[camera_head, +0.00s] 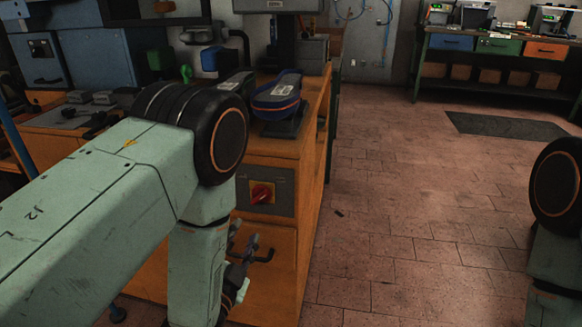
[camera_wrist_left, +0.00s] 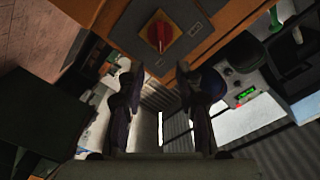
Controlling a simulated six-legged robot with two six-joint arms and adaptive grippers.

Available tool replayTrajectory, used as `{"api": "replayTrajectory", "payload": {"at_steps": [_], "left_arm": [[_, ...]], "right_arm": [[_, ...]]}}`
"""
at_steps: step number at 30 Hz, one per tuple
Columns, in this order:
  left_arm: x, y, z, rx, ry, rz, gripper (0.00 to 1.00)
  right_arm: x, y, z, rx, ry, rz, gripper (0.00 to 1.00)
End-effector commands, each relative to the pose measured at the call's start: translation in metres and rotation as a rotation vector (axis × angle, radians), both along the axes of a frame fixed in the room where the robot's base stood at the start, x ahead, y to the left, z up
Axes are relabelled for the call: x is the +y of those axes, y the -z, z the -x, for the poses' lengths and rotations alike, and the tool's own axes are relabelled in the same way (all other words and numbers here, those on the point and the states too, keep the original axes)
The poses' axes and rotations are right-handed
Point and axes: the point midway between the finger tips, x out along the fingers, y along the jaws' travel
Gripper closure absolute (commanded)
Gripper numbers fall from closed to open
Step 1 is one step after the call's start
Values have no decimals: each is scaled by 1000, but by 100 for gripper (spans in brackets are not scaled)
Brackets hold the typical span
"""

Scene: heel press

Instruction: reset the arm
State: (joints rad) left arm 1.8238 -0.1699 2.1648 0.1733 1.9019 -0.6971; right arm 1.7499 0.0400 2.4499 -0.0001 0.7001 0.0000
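My left arm (camera_head: 110,200) comes in from the left in the head view, bent down at a black joint with an orange ring. My left gripper (camera_head: 250,252) is low in front of the orange cabinet, partly hidden by its own arm. In the left wrist view my left gripper (camera_wrist_left: 154,75) has its two dark fingers apart with nothing held between them. My right arm (camera_head: 556,235) shows only in part at the right edge, and its gripper is outside the picture.
The orange cabinet (camera_head: 283,230) carries a red rotary switch (camera_head: 262,193), which also shows in the left wrist view (camera_wrist_left: 160,32). A blue shoe-shaped piece (camera_head: 277,97) is on the press above. A workbench (camera_head: 500,45) stands at the back right. The tiled floor between is open.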

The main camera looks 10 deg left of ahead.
Motion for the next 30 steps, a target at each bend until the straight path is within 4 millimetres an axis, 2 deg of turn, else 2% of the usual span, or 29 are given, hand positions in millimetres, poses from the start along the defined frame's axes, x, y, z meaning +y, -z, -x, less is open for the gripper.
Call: {"api": "replayTrajectory", "payload": {"at_steps": [2, 4, 8, 11, 14, 18, 21, 24, 27, 30], "left_arm": [[0, 5, 0, 24, -3, 34, 65], [1, 21, 2, 96, -8, 91, 65], [5, 71, 24, 346, -50, 232, 65], [11, 111, 58, 567, -122, 343, 65], [18, 144, 104, 789, -220, 442, 65], [26, 174, 186, 1095, -396, 558, 65], [29, 181, 243, 1276, -516, 609, 65], [30, 178, 284, 1402, -599, 634, 65], [31, 173, 310, 1467, -636, 646, 65], [32, 171, 316, 1475, -654, 661, 65]], "right_arm": [[0, 0, 0, 0, 0, 0, 60], [0, 0, 0, 0, 0, 0, 60], [0, 0, 0, 0, 0, 0, 60], [0, -2, 0, 0, 0, 0, 60], [0, -4, 0, 0, 0, 0, 60], [0, -9, 0, 0, 0, 0, 60], [0, -13, 0, 0, 0, 0, 60], [0, -16, 0, 0, 0, 0, 60], [0, -19, 0, 0, 0, 0, 60], [0, -22, 0, 0, 0, 0, 60]]}}
